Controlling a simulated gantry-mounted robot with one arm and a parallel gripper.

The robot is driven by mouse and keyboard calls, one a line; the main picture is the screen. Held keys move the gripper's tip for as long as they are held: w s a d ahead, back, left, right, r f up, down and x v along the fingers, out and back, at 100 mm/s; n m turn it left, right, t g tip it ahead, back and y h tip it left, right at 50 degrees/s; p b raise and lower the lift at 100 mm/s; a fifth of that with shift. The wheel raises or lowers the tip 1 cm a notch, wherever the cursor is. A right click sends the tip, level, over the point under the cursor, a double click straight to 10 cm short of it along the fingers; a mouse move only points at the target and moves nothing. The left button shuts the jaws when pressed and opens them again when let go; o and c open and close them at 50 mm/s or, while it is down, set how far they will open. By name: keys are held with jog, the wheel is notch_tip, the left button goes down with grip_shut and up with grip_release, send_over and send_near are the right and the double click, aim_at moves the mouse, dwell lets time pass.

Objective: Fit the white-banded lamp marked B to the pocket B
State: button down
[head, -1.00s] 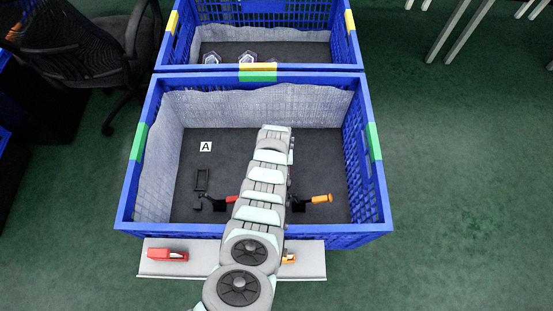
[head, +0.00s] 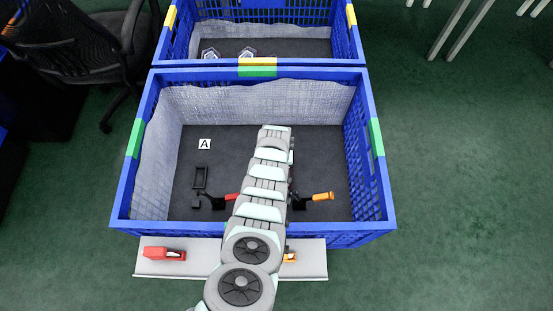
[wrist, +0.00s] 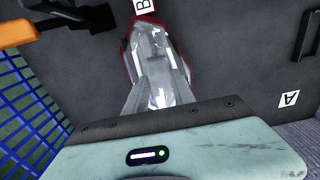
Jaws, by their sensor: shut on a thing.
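In the wrist view, a lamp (wrist: 158,45) with red edges and a clear, whitish middle lies just beyond my gripper (wrist: 160,92), which is shut on it. The lamp's near end is partly hidden at the jaws, and its own marking cannot be read. A white label B (wrist: 143,5) lies on the dark floor at the lamp's far end. Pocket B cannot be made out; my arm covers the middle of the crate in the head view, hiding gripper and lamp. I cannot tell whether the lamp touches the floor.
The blue crate (head: 120,190) has a label A (head: 205,144) and a black bracket (head: 201,178) at left. A red-handled clamp (head: 232,197) and an orange-handled clamp (head: 322,196) stand near the front. A front shelf (head: 210,270) holds a red item (head: 164,253). The right floor is clear.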

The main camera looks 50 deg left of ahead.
jog(key=c, duration=1)
grip_release()
jog(key=shift+o, duration=0.2)
jog(key=shift+r, duration=0.1)
notch_tip(320, 180, up, 11)
jog(key=p, duration=0.6)
